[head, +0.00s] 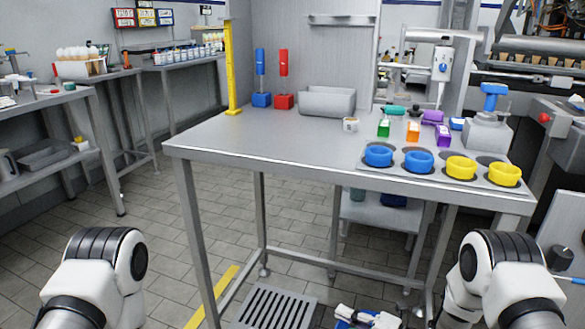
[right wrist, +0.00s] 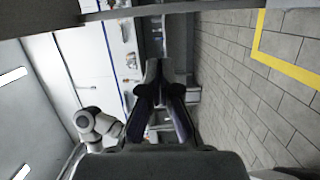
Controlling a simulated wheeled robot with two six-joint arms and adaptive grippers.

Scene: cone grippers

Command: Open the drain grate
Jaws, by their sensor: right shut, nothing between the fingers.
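The drain grate (head: 275,306) is a slotted grey metal grate set in the tiled floor, below the front of the steel table. The bottom edge of the head view cuts it off, and it looks closed and flat. My right gripper (right wrist: 157,70) is shut and empty, with its dark fingers together in the right wrist view. My left gripper is out of view.
The steel table (head: 215,147) stands over the grate area, with its legs and low crossbars nearby. Blue and yellow rings (head: 461,168) sit on its right side. A yellow floor line (head: 215,295) runs left of the grate. The floor at left is clear.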

